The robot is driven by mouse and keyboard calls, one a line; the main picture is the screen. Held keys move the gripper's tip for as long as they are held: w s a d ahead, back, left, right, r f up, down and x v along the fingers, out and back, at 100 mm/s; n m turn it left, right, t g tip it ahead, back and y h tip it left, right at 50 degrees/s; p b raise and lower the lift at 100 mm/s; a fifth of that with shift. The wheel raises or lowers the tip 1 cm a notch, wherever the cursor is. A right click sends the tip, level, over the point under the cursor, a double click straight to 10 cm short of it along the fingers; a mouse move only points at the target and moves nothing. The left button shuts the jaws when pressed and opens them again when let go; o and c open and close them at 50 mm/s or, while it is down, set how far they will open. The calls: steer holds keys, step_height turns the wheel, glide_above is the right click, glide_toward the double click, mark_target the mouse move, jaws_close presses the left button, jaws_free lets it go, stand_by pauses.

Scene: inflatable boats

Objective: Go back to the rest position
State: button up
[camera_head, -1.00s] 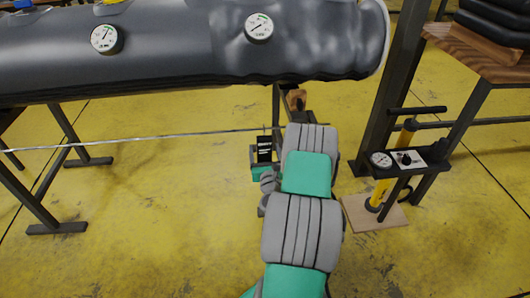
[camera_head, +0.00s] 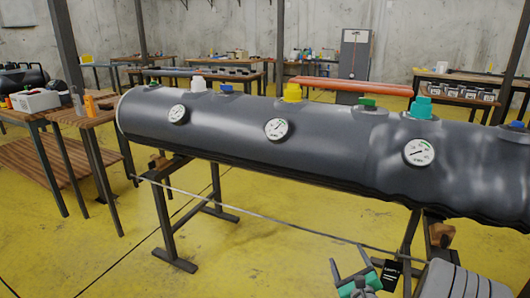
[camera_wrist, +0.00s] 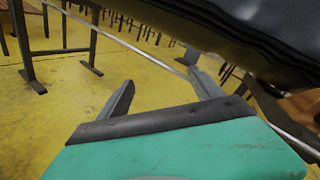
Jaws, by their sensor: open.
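My gripper (camera_head: 348,258) shows at the bottom right of the head view, low in front of the big grey inflatable tube (camera_head: 230,130). Its two grey fingers are apart. The wrist view also shows the gripper (camera_wrist: 160,80) open, with only yellow floor and a thin rod between and beyond the fingers. Nothing is held. The tube's dark underside (camera_wrist: 270,30) hangs above and to the right of the fingers in the wrist view.
The tube rests on dark trestle stands (camera_head: 165,225) and carries round gauges (camera_head: 277,129) and coloured caps (camera_head: 293,92). A thin rod (camera_head: 270,218) runs along below it, close to my gripper. A wooden table (camera_head: 85,112) stands left. Yellow floor (camera_head: 90,260) is clear at front left.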

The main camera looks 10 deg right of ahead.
steer(key=a+r+n+g+y+p, duration=0.65)
steer(key=a+r+n+p, duration=0.55)
steer(key=a+r+n, duration=0.55)
steer(key=s+a+r+n+g+h+p, duration=0.1)
steer(key=s+r+n+g+h+p, duration=0.1)
steer(key=s+r+n+p, duration=0.4)
steer(key=s+a+r+n+g+h+p, duration=0.1)
steer(key=s+r+n+g+p, duration=0.4)
steer(key=s+r, duration=0.8)
steer(key=n+h+p, duration=0.1)
steer(key=n+p, duration=0.1)
steer(key=p, duration=0.2)
steer(key=shift+s+a, duration=0.3)
steer(key=shift+s, duration=0.1)
steer(key=shift+r+n, duration=0.1)
steer(key=shift+n, duration=0.15)
